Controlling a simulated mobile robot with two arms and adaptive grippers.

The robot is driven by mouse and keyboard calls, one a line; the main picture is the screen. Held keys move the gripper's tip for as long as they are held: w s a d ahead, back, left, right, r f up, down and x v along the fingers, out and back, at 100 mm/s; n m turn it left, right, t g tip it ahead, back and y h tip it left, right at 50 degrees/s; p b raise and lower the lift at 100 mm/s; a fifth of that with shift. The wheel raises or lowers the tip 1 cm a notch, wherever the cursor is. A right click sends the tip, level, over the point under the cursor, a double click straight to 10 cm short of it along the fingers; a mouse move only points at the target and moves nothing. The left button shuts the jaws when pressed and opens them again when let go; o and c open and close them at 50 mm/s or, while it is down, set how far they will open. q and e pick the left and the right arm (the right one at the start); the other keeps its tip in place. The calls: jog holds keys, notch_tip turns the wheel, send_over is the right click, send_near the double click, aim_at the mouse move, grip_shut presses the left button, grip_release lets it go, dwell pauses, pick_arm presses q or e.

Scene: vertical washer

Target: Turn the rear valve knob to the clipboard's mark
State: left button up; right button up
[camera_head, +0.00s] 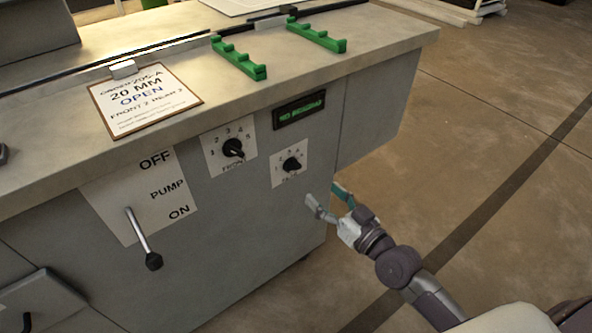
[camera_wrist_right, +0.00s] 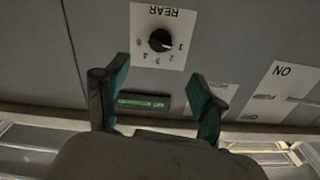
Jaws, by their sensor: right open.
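The rear valve knob (camera_head: 291,165) is a black dial on a white numbered plate on the machine's front panel. It also shows in the right wrist view (camera_wrist_right: 160,40), upside down, on a plate marked REAR. The clipboard (camera_head: 143,101) lies on the countertop; its sheet reads "20 MM", "OPEN" and a line that seems to give numbers for front and rear. My right gripper (camera_head: 329,203) is open and empty, below and right of the rear knob, apart from it. In the wrist view its two fingers (camera_wrist_right: 158,92) are spread with the knob beyond them. My left gripper is out of view.
The front knob (camera_head: 233,148) sits on a similar plate to the left. A pump lever (camera_head: 143,238) hangs further left. A green-lit display (camera_head: 299,109) is above the rear knob. Green notched racks (camera_head: 240,60) stand on the counter. The floor at right is free.

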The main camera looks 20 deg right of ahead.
aim_at(297, 168)
jog(key=x, duration=1)
jog(key=shift+w+f, duration=0.15)
jog(key=shift+w, duration=0.1)
jog(key=c, duration=1.1)
jog(key=shift+c, duration=0.2)
jog(key=shift+m, duration=0.4)
jog(key=m, duration=0.2)
jog(key=shift+m, duration=0.4)
jog(key=shift+d+m+p, duration=0.1)
jog(key=shift+m+p, duration=0.3)
jog(key=shift+m, duration=1.7)
